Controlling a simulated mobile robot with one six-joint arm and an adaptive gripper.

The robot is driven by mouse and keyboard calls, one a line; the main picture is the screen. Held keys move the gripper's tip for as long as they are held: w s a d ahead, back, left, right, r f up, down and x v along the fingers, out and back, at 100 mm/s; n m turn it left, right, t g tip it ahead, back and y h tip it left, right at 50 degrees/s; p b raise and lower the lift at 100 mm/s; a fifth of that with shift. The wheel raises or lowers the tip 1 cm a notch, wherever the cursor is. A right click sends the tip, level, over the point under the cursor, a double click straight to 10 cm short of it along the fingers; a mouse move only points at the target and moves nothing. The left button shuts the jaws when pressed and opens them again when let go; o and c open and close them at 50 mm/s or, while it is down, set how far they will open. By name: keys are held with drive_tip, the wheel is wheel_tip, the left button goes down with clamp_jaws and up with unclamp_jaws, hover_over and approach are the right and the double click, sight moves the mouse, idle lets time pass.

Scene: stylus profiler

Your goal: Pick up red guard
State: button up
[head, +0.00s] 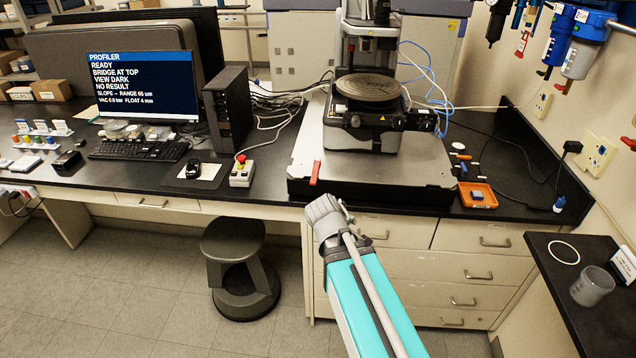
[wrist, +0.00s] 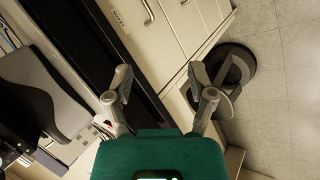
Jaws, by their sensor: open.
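The red guard (head: 315,173) is a small, narrow red strip at the front left of the profiler's grey base plate (head: 420,173) in the head view. I cannot make it out with certainty in the wrist view. My gripper (wrist: 160,82) is open and empty in the wrist view, its two grey fingers spread wide, with the dark counter edge and drawer fronts beyond them. In the head view the grey end of my arm shows just below and in front of the guard, apart from it in the picture; the fingers cannot be made out there.
The profiler stage (head: 368,88) stands behind the guard. A control box with a red button (head: 242,170) sits to the left, and an orange tray (head: 481,196) to the right. A dark stool (head: 238,268) stands on the floor below the counter.

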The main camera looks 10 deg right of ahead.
drive_tip(key=w+n+t+h+b, duration=0.2)
drive_tip(key=w+n+t+b, duration=0.25)
drive_tip(key=n, duration=0.25)
drive_tip(key=n+t+y+b, duration=0.2)
drive_tip(key=n+t+b, duration=0.55)
drive_tip(key=n, duration=1.05)
approach(312, 183)
drive_tip(key=shift+w+d+f, duration=0.1)
drive_tip(key=shift+w+f, duration=0.1)
drive_tip(key=shift+w, duration=0.2)
drive_tip(key=shift+w, duration=0.1)
drive_tip(key=x, duration=0.6)
drive_tip(key=shift+w+d+r, duration=0.1)
drive_tip(key=shift+w, duration=0.3)
drive_tip(key=shift+x, duration=0.75)
drive_tip(key=shift+w+d, duration=0.1)
drive_tip(key=shift+d, duration=0.05)
